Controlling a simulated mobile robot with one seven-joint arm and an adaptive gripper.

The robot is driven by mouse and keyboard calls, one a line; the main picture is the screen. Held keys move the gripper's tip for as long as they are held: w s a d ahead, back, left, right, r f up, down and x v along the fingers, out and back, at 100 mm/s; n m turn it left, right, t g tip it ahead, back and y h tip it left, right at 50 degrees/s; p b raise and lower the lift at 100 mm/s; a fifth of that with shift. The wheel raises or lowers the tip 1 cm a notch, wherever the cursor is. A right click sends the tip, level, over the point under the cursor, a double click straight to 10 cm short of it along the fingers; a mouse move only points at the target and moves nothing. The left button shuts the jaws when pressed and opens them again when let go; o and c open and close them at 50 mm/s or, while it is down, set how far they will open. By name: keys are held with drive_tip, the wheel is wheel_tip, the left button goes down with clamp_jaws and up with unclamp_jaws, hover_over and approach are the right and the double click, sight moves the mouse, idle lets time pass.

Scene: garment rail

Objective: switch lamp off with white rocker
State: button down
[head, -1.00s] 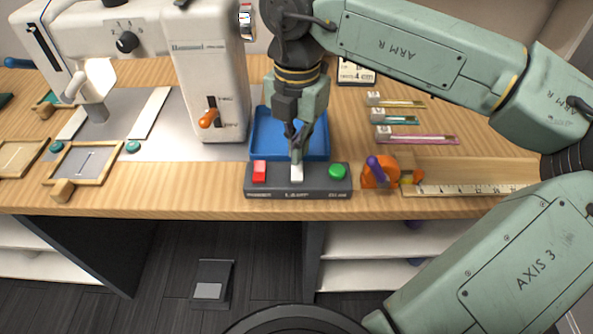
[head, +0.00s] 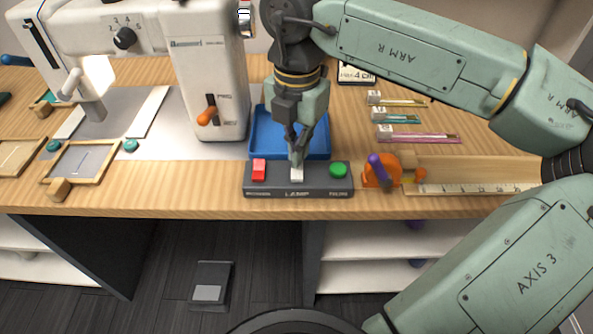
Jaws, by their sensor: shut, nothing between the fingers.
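The white rocker (head: 297,174) sits in the middle of a dark grey switch box (head: 298,188), above a label that reads LAMP. A red rocker (head: 259,170) is to its left and a green round button (head: 338,170) to its right. My gripper (head: 296,156) points down, shut and empty, with its fingertips at the top of the white rocker. I cannot tell whether they touch it. The fingertips hide the rocker's far end. A lamp glow (head: 99,76) shows under the sewing machine's head at the left.
A blue tray (head: 263,135) lies right behind the switch box. The white sewing machine (head: 208,75) stands to the left. An orange tool (head: 379,173) and a ruler (head: 470,188) lie to the right. The table's front edge is close in front of the box.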

drive_tip(key=shift+f+b, duration=0.65)
drive_tip(key=shift+f, duration=0.1)
drive_tip(key=shift+r, duration=0.2)
drive_tip(key=shift+r+p, duration=2)
drive_tip(key=shift+r, duration=1.35)
